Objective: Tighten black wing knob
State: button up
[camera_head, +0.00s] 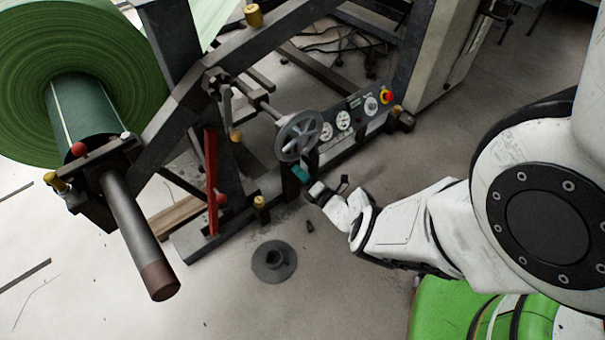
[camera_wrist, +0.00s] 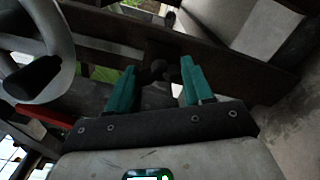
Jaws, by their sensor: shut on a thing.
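My gripper (camera_head: 301,173) is just below the grey handwheel (camera_head: 286,141) on the machine frame, its teal fingers pointing at the frame. In the wrist view the two teal fingers of my gripper (camera_wrist: 158,68) stand on either side of the small black wing knob (camera_wrist: 156,72), which sits in front of a dark frame beam. The gripper is shut on the knob. The knob's exact outline is dark and hard to make out. In the head view I cannot make the knob out at the fingers.
The handwheel rim (camera_wrist: 62,38) is close at the left in the wrist view. A control panel (camera_head: 350,118) with dials and a red button (camera_head: 386,97) is to the right. A red lever (camera_head: 211,180) stands to the left. A dark flanged disc (camera_head: 274,262) lies on the floor.

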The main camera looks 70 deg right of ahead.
jog(key=m, duration=0.5)
jog(key=shift+f, duration=0.1)
jog(key=shift+a, duration=0.1)
dwell(0.4)
jog(key=o, duration=1)
jog(key=shift+o, duration=0.2)
jog(key=shift+s+p, duration=0.1)
jog(key=shift+p, duration=0.2)
jog(key=p+v, duration=0.3)
jog(key=v, duration=0.7)
jog(key=shift+s, duration=0.3)
jog(key=shift+a, duration=0.1)
